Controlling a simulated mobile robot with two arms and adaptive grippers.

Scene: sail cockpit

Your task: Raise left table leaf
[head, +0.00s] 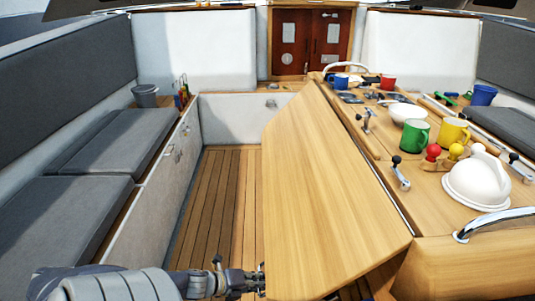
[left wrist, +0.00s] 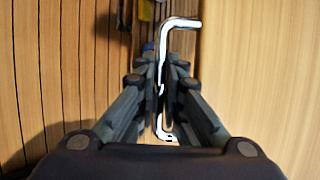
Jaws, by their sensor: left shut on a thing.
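The left table leaf (head: 325,190) is a pale wooden panel along the left side of the table (head: 435,195). It is tilted, sloping down to the left from the table's edge. My left gripper (head: 258,280) is at the leaf's lower near-left edge. In the left wrist view my left gripper (left wrist: 162,88) is shut on a bright metal handle (left wrist: 180,23), a bent bar beside the leaf (left wrist: 255,90). The fingers hide part of the handle. My right gripper is not in view.
The table top carries a green mug (head: 415,135), a yellow mug (head: 453,132), a white bowl (head: 407,113) and a white dome (head: 477,182). A bench (head: 108,143) stands at left. The slatted floor (head: 212,205) between is clear.

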